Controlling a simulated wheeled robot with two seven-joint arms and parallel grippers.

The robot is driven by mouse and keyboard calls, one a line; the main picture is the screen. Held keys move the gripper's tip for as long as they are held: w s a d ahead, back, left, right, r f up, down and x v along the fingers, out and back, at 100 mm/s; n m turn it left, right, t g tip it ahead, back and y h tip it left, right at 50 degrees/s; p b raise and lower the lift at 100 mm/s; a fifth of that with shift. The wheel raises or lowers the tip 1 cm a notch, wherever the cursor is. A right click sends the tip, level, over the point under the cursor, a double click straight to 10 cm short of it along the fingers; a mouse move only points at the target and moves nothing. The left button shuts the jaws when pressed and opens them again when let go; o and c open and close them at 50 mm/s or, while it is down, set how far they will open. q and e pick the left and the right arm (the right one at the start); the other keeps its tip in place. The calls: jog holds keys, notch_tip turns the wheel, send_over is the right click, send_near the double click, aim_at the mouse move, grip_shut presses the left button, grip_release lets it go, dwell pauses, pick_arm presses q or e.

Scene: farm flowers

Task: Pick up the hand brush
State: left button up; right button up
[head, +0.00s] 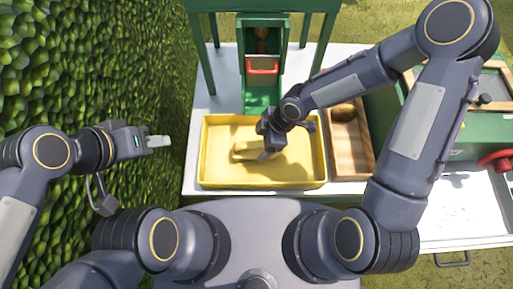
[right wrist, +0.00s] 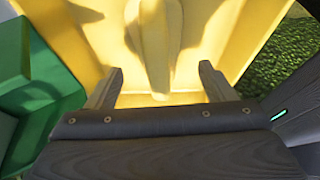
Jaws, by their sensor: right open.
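A yellow tray (head: 208,168) stands on the white table. A pale yellow elongated thing (head: 243,154) lies in it, partly hidden by my right gripper (head: 270,148); I cannot tell for certain that it is the hand brush. In the right wrist view, a long yellow thing (right wrist: 155,45) lies ahead of and between the fingers of my right gripper (right wrist: 160,82), which is open and apart from it. My left gripper (head: 160,142) is left of the table, away from the tray; its jaw state is unclear.
A wooden box (head: 352,165) with a brown item (head: 343,111) stands right of the tray. A green stand with a red handle (head: 263,66) is behind it. A green machine with a red knob (head: 497,161) is at right. A leafy hedge (head: 90,60) is at left.

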jog(key=x, duration=0.4)
jog(key=shift+a+f, duration=0.25)
jog(key=shift+a, duration=0.15)
jog(key=c, duration=1.1)
